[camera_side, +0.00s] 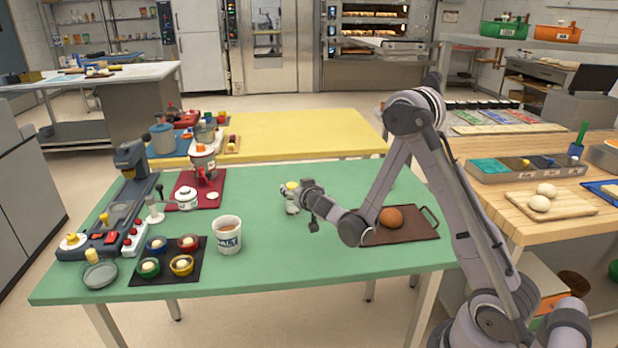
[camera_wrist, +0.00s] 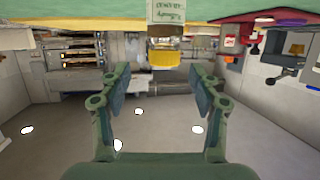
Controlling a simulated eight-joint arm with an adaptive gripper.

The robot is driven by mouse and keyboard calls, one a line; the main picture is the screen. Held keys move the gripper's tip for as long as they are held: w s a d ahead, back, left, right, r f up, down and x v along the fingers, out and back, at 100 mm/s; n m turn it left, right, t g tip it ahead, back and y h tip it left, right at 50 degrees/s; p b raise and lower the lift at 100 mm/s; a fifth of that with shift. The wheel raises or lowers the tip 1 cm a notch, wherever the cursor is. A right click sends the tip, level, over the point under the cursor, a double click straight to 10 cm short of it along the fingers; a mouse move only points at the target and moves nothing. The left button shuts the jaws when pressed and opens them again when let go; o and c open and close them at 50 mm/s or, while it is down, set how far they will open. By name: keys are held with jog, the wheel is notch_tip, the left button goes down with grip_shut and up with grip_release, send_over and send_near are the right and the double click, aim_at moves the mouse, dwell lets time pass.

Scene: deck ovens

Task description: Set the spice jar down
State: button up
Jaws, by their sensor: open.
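My gripper (camera_side: 304,197) is close to the jar's right side in the side view. In the wrist view my gripper's two green fingers (camera_wrist: 159,76) are spread apart and empty. The jar lies just past the fingertips, in the gap's line, with space at both sides. The jar's base is cut off there.
A white mug (camera_side: 228,240) and a black mat (camera_side: 197,270) with several small bowls stand to the left. A brown tray (camera_side: 420,232) with a bun (camera_side: 391,217) lies to the right, under my arm. The green table's front middle is clear.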

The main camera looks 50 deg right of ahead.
aim_at(292, 184)
jog(key=shift+a+x, duration=0.25)
jog(key=shift+x, duration=2)
jog(key=shift+f, duration=0.15)
grip_shut()
